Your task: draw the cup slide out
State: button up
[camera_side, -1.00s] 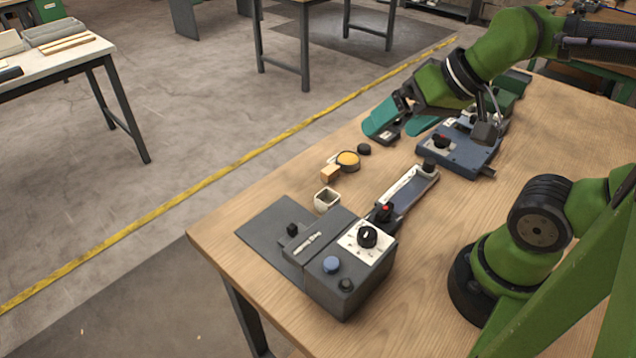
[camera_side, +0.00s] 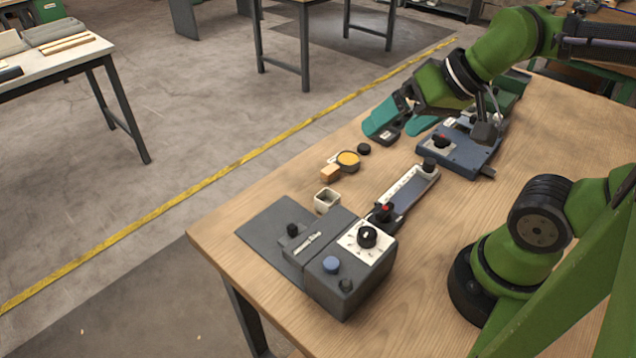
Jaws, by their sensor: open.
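My gripper (camera_side: 394,127) is at the far side of the bench, with its two teal fingers apart and nothing seen between them. A narrow slide track (camera_side: 409,190) with a pale scale strip runs from the dark grey control box (camera_side: 340,283) toward the upper right. A black knob (camera_side: 429,165) stands at its far end and a red-topped knob (camera_side: 385,210) at its near end. Which part is the cup slide is not clear. A small square white cup (camera_side: 327,201) stands left of the track. My gripper is apart from the track, the box and the cup.
An orange block (camera_side: 331,173), a round yellow-topped dish (camera_side: 348,160) and a black cap (camera_side: 363,149) lie left of the track.

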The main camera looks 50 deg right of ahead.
jog(key=shift+a+f, duration=0.15)
jog(key=shift+c, duration=1.1)
jog(key=w+a, duration=0.1)
jog(key=w+a+f+n+g, duration=0.1)
jog(key=w+a+f+g, duration=0.1)
jog(key=shift+w+a+n, duration=0.1)
jog(key=shift+n, duration=0.2)
jog(key=c, duration=0.7)
jog(key=n+g+h, duration=0.2)
jog(key=g, duration=0.3)
send_over(292, 226)
jog(key=shift+f, duration=2.1)
notch_tip(292, 226, down, 16)
jog(key=shift+c, duration=0.3)
grip_shut()
